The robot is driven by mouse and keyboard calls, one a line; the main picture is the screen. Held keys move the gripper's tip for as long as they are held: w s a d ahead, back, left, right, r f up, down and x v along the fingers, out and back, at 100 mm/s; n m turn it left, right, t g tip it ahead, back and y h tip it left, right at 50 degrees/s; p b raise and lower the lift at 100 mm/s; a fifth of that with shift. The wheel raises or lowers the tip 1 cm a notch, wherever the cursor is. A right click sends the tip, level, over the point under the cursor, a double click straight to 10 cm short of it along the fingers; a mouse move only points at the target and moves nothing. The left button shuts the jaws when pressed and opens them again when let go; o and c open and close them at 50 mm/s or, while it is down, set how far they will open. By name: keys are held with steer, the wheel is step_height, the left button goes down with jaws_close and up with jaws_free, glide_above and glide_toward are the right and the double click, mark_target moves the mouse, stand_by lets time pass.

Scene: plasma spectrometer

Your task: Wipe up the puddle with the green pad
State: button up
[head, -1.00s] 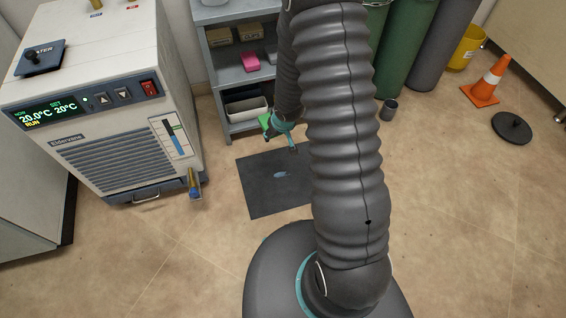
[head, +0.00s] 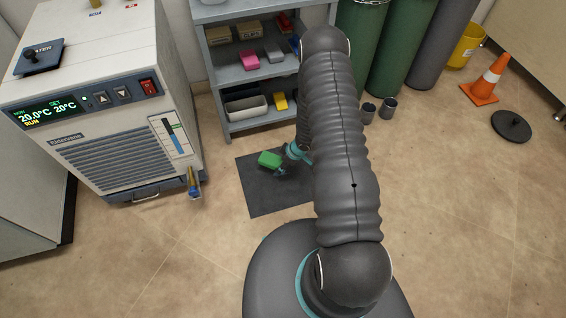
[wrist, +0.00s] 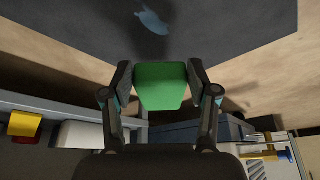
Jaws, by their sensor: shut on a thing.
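My gripper (wrist: 160,86) is shut on the green pad (wrist: 160,84), which sits between its two fingers in the wrist view. In the head view the green pad (head: 269,159) is over the back part of the dark mat (head: 262,198), with my gripper (head: 281,165) beside it. The puddle is a small pale blue patch (wrist: 152,21) on the dark mat in the wrist view, ahead of the pad and apart from it. In the head view the puddle is mostly hidden by my gripper. I cannot tell how high the pad is above the mat.
A grey shelf unit (head: 250,74) with bins and coloured blocks stands behind the mat. A chiller (head: 125,150) with a jutting brass-and-blue fitting (head: 193,183) is at left. Green cylinders (head: 402,50), small dark cups (head: 388,108) and an orange cone (head: 487,80) are at right. Floor at front left is clear.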

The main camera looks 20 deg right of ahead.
steer(key=b, duration=0.5)
glide_above(280, 176)
steer(key=d, duration=0.1)
steer(key=shift+s+d+f, duration=0.1)
steer(key=shift+s+f, duration=0.1)
steer(key=shift+f, duration=1.2)
steer(key=shift+s+f, duration=0.15)
steer(key=shift+f, duration=1.25)
steer(key=shift+f+b, duration=0.65)
steer(key=shift+f, duration=0.35)
steer(key=shift+d, duration=0.1)
steer(key=shift+d+r+p, duration=0.2)
steer(key=shift+d+p, duration=0.7)
steer(key=shift+d, duration=0.3)
steer(key=shift+d+f+p, duration=0.2)
steer(key=shift+d+p, duration=0.8)
steer(key=shift+d, duration=1.3)
steer(key=shift+a+b, duration=1.05)
steer(key=shift+a, duration=2.55)
steer(key=shift+r+p, duration=2.45)
steer(key=shift+r, duration=0.55)
